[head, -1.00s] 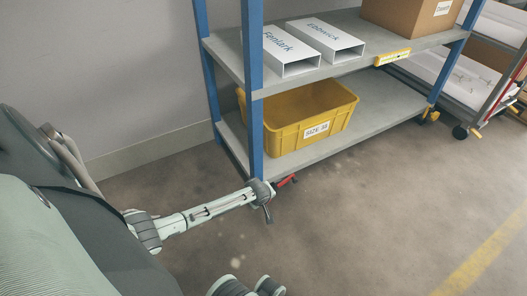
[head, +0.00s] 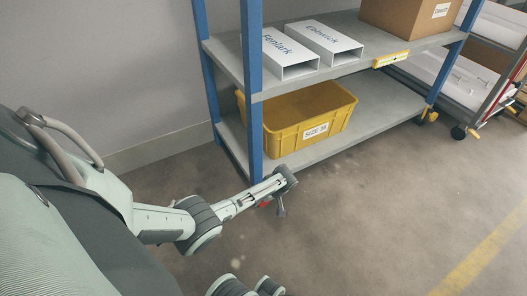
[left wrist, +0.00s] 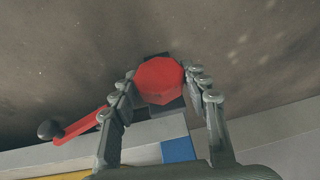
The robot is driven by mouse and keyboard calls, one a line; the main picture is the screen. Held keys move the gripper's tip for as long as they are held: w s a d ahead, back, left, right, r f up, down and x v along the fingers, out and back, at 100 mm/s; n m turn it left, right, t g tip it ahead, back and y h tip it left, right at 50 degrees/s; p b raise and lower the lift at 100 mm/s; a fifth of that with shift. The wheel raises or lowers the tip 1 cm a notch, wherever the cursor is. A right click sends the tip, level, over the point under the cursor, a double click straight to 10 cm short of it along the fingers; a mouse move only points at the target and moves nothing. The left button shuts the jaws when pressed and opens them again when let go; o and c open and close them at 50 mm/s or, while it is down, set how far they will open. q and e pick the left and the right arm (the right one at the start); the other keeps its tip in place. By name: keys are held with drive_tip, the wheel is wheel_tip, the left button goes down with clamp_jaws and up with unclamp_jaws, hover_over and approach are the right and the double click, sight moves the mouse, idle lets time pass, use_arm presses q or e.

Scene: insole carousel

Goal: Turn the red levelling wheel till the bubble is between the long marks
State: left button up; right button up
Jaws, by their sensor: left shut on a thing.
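The red levelling wheel (left wrist: 160,82) is a faceted knob on a dark block in the left wrist view. My left gripper (left wrist: 161,77) is shut on it, with one finger on each side. In the head view my left gripper (head: 282,196) is low at the foot of the shelf's near blue post, and a bit of red shows beside it. The yellow level (head: 391,59) is on the front edge of the upper shelf. Its bubble and marks are too small to read. My right gripper is not seen.
A red lever (left wrist: 84,127) with a black knob lies left of the wheel. The shelf rack (head: 375,120) holds a yellow bin (head: 283,137), two white boxes and a cardboard box (head: 405,17). A cart stands at right. The floor (head: 370,220) in front is clear.

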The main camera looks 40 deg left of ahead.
use_arm(q)
drive_tip(key=shift+d+m+g+y+b, duration=0.1)
drive_tip(key=shift+m+g+y+b, duration=0.25)
drive_tip(key=shift+g+b, duration=0.45)
drive_tip(key=o, duration=1.2)
drive_tip(key=shift+c, duration=0.2)
drive_tip(key=shift+w, duration=0.1)
drive_tip(key=v, duration=1.2)
drive_tip(key=shift+w, duration=0.15)
